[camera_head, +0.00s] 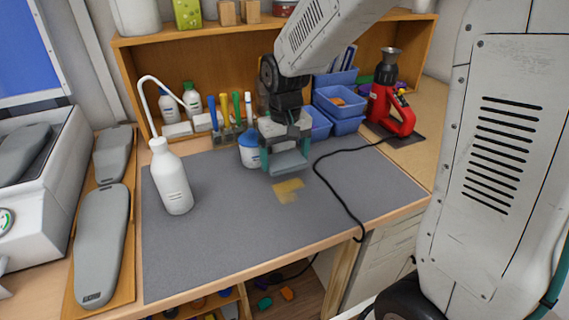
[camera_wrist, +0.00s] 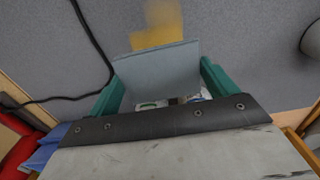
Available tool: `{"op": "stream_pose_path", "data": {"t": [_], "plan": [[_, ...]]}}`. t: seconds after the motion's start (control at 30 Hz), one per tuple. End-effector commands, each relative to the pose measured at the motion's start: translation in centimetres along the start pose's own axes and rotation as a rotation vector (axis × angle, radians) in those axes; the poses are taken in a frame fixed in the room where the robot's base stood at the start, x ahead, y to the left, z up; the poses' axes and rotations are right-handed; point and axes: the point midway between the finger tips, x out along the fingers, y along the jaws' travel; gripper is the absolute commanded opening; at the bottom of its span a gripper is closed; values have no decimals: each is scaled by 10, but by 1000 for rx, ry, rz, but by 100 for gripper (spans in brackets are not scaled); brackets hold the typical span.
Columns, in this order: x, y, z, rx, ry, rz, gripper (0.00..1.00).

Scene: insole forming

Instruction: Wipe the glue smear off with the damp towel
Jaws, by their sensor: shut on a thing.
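The glue smear (camera_head: 288,190) is a yellowish patch on the grey mat (camera_head: 235,235). In the wrist view the smear (camera_wrist: 158,27) lies just beyond the gripper's tips. My gripper (camera_head: 287,165) points down over the mat, close behind the smear. Its green fingers are shut on the folded grey-blue damp towel (camera_head: 288,162), which also shows between the fingers in the wrist view (camera_wrist: 158,75). The towel covers part of the smear's near edge in the wrist view. I cannot tell whether the towel touches the mat.
A white spouted bottle (camera_head: 172,180) stands on the mat's left. A blue-capped white jar (camera_head: 249,150) stands left of my gripper. Blue bins (camera_head: 341,104) and a red tool (camera_head: 390,108) are behind right. A black cable (camera_head: 335,190) crosses the mat's right side. The front middle is clear.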

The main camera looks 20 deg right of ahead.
Motion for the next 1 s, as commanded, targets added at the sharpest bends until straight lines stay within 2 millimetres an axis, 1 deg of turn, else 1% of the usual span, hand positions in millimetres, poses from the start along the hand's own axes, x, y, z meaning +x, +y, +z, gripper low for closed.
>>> {"op": "stream_pose_path", "data": {"t": [0.2,0.3,0.87,1.0], "plan": [[-20,-1,0,-2,1,0,64],[-25,-1,0,-2,1,0,64],[-26,-1,0,-1,-1,0,64],[-25,0,-8,13,-1,0,64]]}}
